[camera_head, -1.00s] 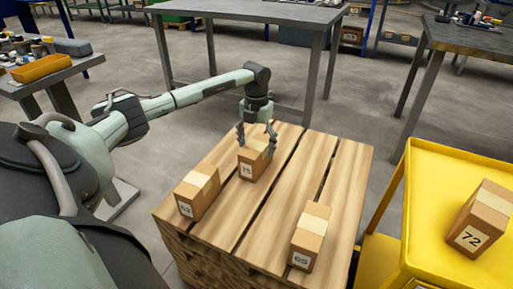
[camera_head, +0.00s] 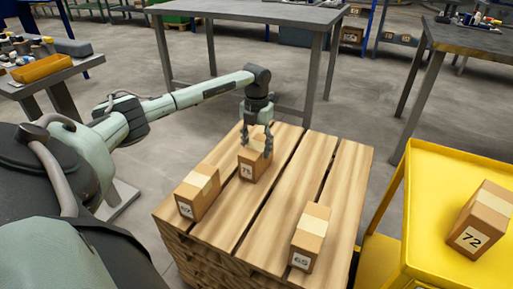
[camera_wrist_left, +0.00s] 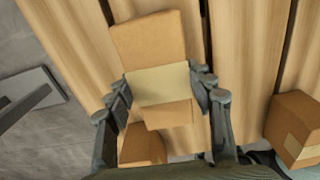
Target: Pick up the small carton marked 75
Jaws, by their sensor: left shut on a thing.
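The small carton marked 75 (camera_head: 254,165) is at the far part of the wooden pallet's top, its label facing me. My left gripper (camera_head: 257,149) comes down on it from above and is shut on it, one finger at each side. In the left wrist view the carton (camera_wrist_left: 150,45) shows its brown top and pale tape band between the two fingers (camera_wrist_left: 163,92). I cannot tell whether the carton touches the boards or is slightly above them. My right gripper is not in view.
On the pallet (camera_head: 262,225) stand a carton with a hard-to-read label (camera_head: 197,193) at left and the carton marked 65 (camera_head: 310,238) at front right. A carton marked 72 (camera_head: 480,222) sits on a yellow cart (camera_head: 440,185). A grey table (camera_head: 250,12) stands behind.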

